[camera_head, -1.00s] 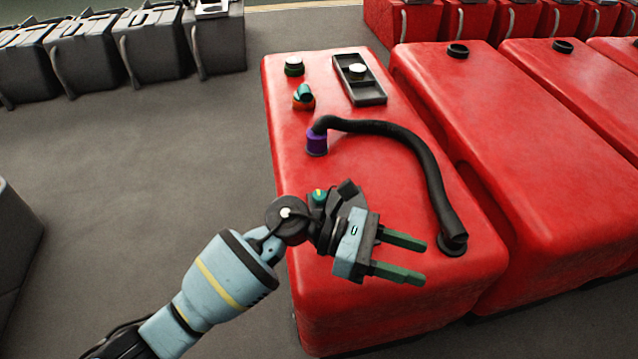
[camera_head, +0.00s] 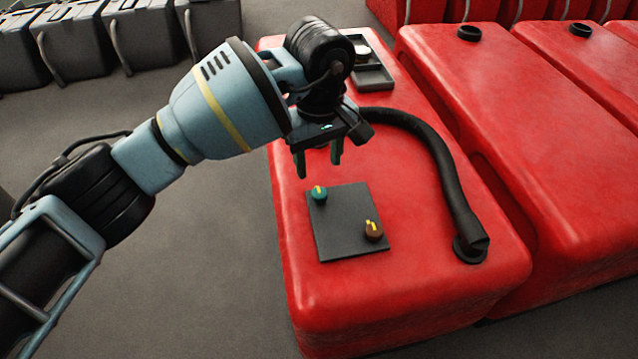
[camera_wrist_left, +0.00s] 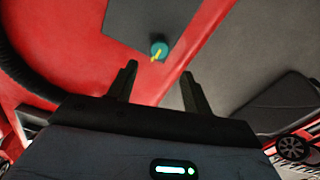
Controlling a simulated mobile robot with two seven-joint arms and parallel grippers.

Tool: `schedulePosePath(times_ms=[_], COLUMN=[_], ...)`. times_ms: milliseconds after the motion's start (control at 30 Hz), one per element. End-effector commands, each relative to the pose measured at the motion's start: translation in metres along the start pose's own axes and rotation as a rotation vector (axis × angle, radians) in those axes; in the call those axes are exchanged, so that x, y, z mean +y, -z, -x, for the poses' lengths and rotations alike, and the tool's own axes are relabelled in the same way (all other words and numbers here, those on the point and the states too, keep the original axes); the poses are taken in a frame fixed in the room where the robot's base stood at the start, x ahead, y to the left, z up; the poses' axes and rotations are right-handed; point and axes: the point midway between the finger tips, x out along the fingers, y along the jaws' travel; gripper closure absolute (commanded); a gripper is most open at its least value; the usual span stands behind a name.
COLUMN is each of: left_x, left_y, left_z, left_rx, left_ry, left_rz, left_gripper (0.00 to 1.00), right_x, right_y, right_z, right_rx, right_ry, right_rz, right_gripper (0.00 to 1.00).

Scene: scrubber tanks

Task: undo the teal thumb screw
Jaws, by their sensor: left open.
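The teal thumb screw (camera_head: 319,194) is a round knob with a yellow mark. It sits at the far left corner of a dark square plate (camera_head: 345,222) on the red tank (camera_head: 420,300). It also shows in the left wrist view (camera_wrist_left: 159,48), just beyond the fingertips and between their lines. My left gripper (camera_head: 318,168) is open and empty, pointing down above the far edge of the plate. Its fingers also show in the left wrist view (camera_wrist_left: 158,72), apart from the screw. My right gripper is not in view.
A brown knob (camera_head: 373,231) with a yellow mark sits on the plate's near right. A black hose (camera_head: 440,165) curves along the tank's right side. A dark tray (camera_head: 374,77) lies behind my arm, which hides other fittings. More red tanks (camera_head: 540,130) stand to the right.

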Motion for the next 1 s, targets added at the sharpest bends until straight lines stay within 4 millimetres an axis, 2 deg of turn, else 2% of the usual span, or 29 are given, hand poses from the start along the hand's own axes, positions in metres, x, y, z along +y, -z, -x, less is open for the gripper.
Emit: schedulePosePath(times_ms=[167, 400, 600, 967, 1000], left_x=[0.000, 0.000, 0.001, 0.001, 0.001], left_y=[-0.001, -0.002, -0.001, -0.001, -0.001], left_z=[-0.016, -0.052, -0.072, -0.078, -0.078], left_rx=[-0.004, -0.006, -0.005, -0.003, -0.003], left_ry=[0.000, 0.000, -0.002, -0.003, -0.003], left_rz=[0.001, 0.001, 0.001, 0.001, 0.001], left_gripper=[0.50, 0.50, 0.50, 0.50, 0.53], right_x=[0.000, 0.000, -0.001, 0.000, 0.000], right_y=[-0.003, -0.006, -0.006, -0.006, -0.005], right_z=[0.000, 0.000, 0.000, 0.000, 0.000], right_rx=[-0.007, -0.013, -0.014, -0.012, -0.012], right_ry=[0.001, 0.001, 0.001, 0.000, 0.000], right_rz=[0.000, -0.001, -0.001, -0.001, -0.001], right_gripper=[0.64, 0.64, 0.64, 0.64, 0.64])
